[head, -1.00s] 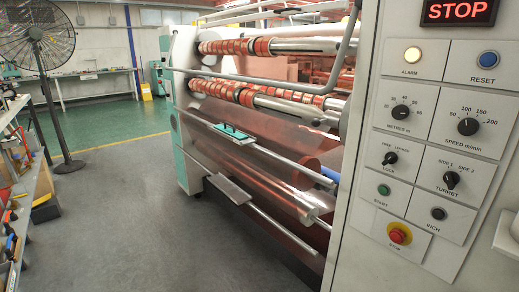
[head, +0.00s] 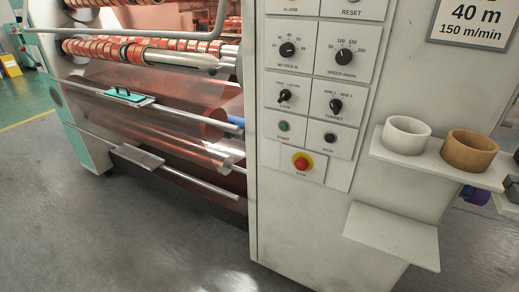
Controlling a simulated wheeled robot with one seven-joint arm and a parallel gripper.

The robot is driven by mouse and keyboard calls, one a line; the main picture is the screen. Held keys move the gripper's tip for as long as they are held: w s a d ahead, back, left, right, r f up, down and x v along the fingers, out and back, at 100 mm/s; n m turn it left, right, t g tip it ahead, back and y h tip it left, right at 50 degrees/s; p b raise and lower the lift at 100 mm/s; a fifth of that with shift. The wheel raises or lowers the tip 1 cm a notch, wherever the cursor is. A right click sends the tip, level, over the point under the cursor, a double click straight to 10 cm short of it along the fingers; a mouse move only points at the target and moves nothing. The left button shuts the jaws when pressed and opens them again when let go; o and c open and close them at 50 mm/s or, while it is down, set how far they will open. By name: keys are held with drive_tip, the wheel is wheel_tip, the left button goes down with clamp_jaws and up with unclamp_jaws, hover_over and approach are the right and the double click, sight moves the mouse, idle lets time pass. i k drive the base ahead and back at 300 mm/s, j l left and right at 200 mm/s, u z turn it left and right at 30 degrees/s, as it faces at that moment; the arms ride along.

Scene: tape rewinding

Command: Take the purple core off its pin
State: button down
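A small purple core (head: 477,195) shows at the right of the head view, beyond the shelf end of the machine. It is partly hidden by the shelf, and its pin cannot be made out. A dark grey part (head: 512,187) stands just right of it, cut off by the picture edge; I cannot tell what it is. My gripper is not recognisable in this view.
A white core (head: 406,135) and a brown core (head: 471,151) sit on a shelf (head: 420,165) on the machine's side. A lower empty shelf (head: 392,236) juts out below. The control panel (head: 318,100) is left of them. Grey floor is open at lower left.

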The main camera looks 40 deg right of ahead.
sight(478, 197)
drive_tip(key=k+l+u, duration=0.2)
drive_tip(key=u, duration=0.25)
drive_tip(key=k+u, duration=0.45)
drive_tip(key=k, duration=0.75)
drive_tip(key=k+l+z, duration=0.1)
drive_tip(key=z, duration=0.3)
drive_tip(key=k+l+z, duration=0.15)
drive_tip(key=z, duration=0.25)
drive_tip(key=k+l+z, duration=0.1)
drive_tip(key=z, duration=0.4)
drive_tip(key=k+l+z, duration=0.1)
drive_tip(key=z, duration=0.35)
